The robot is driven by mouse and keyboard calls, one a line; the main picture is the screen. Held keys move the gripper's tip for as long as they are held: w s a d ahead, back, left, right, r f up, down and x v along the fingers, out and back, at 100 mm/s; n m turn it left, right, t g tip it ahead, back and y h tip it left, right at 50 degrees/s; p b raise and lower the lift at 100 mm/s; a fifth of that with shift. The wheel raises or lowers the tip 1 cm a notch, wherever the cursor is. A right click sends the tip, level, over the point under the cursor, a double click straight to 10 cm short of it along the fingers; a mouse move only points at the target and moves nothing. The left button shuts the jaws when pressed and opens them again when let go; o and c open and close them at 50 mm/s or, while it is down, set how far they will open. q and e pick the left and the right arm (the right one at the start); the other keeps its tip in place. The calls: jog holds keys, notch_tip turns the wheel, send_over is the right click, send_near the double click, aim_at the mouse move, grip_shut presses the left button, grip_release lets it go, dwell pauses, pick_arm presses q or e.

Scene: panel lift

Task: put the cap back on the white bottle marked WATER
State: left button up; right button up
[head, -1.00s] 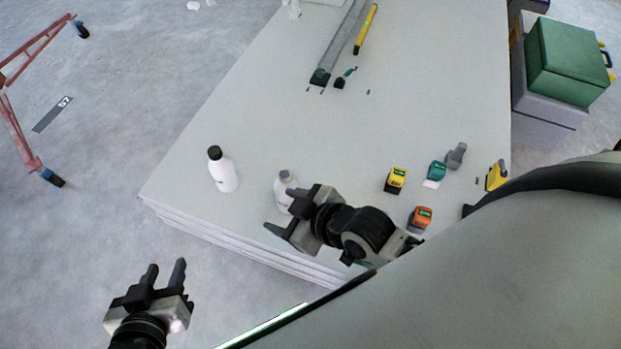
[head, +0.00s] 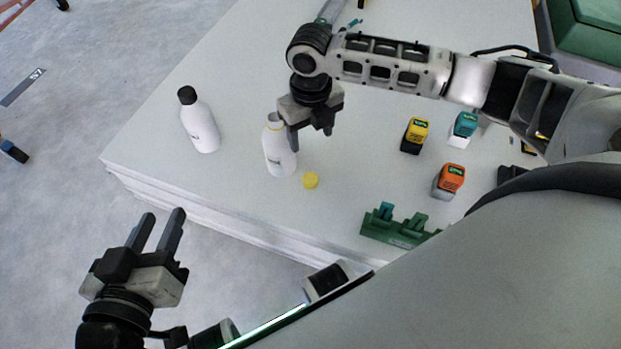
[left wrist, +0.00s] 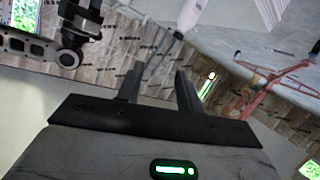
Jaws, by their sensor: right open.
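An uncapped white bottle (head: 279,158) stands upright near the table's front left edge. Its dark label is too small to read. A yellow cap (head: 311,180) lies on the table just right of its base. A second white bottle (head: 203,131) with a black cap stands further left; it seems to show at the top of the left wrist view (left wrist: 190,13). My right gripper (head: 311,139) is open and points down beside the uncapped bottle's upper right side; I cannot tell whether it touches. My left gripper (head: 162,226) is open and empty, left of the table's front edge.
Yellow (head: 415,136), teal (head: 463,128) and orange (head: 449,181) blocky items stand at the right of the table (head: 240,70). A green rack (head: 394,228) lies near the front edge. The surface between the bottles and these items is mostly clear.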

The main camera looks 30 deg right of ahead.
jog(key=shift+f, duration=0.1)
jog(key=b, duration=0.5)
send_over(311, 179)
jog(key=f, duration=1)
jog(key=shift+w+f, duration=0.2)
jog(key=shift+f, duration=0.05)
pick_arm(q)
jog(key=shift+w+d+r+n+t+h, duration=0.2)
jog(key=shift+d+r+n+t+h, duration=0.45)
jog(key=shift+n+h, duration=0.25)
pick_arm(e)
jog(key=f+b, duration=0.1)
jog(key=f, duration=0.1)
jog(key=f+b, duration=0.1)
jog(key=shift+s+f, duration=0.2)
jog(key=shift+f, duration=0.2)
jog(key=shift+f+b, duration=0.5)
jog(key=shift+f, duration=0.25)
pick_arm(q)
jog(key=r+t, duration=0.1)
jog(key=w+r+m+t+h, duration=0.1)
jog(key=r, duration=0.1)
jog(key=shift+w+a, duration=0.1)
jog(key=shift+w, duration=0.1)
pick_arm(e)
jog(key=c, duration=1)
